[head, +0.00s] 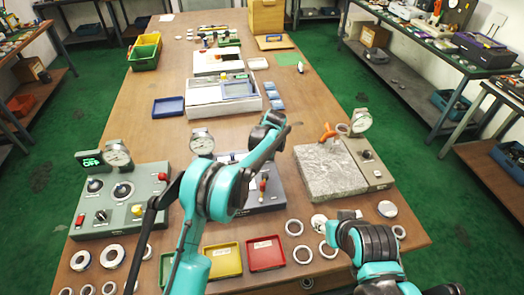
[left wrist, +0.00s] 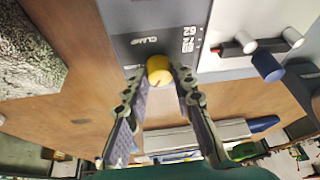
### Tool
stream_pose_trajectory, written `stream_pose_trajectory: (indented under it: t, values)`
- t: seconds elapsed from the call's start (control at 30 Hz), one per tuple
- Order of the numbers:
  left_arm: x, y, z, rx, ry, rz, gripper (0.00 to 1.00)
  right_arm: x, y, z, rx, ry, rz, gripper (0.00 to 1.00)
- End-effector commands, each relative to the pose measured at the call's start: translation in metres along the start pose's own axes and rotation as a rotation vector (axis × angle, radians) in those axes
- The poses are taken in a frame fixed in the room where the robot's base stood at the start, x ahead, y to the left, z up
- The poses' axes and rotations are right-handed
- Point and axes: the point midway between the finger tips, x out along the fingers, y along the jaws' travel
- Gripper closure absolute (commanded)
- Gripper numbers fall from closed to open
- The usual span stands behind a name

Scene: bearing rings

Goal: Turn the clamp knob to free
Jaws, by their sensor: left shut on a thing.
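In the left wrist view a round yellow knob (left wrist: 159,70) stands on a dark grey panel (left wrist: 135,18), close to the printed word CLAMP. The two fingers of my left gripper (left wrist: 158,78) are on either side of the knob and shut on it. In the head view my left arm reaches over the middle dark panel (head: 272,203), and my left gripper (head: 272,135) hides the knob there. My right gripper (head: 345,222) is low at the right, near some rings; its fingers are not clear.
A green-grey panel (head: 153,190) with dials and an OFF display stands left. A granite block (head: 328,172) with an orange handle stands right. Loose bearing rings (head: 294,227), a yellow tray (head: 222,262) and a red tray (head: 266,254) lie in front. White equipment (head: 205,107) stands behind.

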Motion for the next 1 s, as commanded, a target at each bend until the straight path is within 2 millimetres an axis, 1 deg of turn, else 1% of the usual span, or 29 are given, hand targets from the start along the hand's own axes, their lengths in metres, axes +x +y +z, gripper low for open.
stream_pose_trajectory:
  t: [0.2, 0.5, 0.7, 1.0]
  values:
    - [0.0001, 0.0018, 0.0000, -0.173, -0.009, -0.072, 1.00, -0.0035, 0.0000, -0.0025, 0.000, 0.000, 0.000, 0.60]
    - [0.0003, 0.0027, -0.0003, -0.343, -0.016, -0.142, 1.00, -0.0065, 0.0000, -0.0046, 0.000, 0.000, 0.000, 0.60]
    - [0.0006, 0.0026, -0.0003, -0.402, -0.018, -0.166, 1.00, -0.0074, 0.0000, -0.0053, 0.000, 0.000, 0.000, 0.60]
    - [0.0007, 0.0026, -0.0002, -0.426, -0.020, -0.176, 1.00, -0.0076, 0.0000, -0.0055, 0.000, 0.000, 0.000, 0.60]
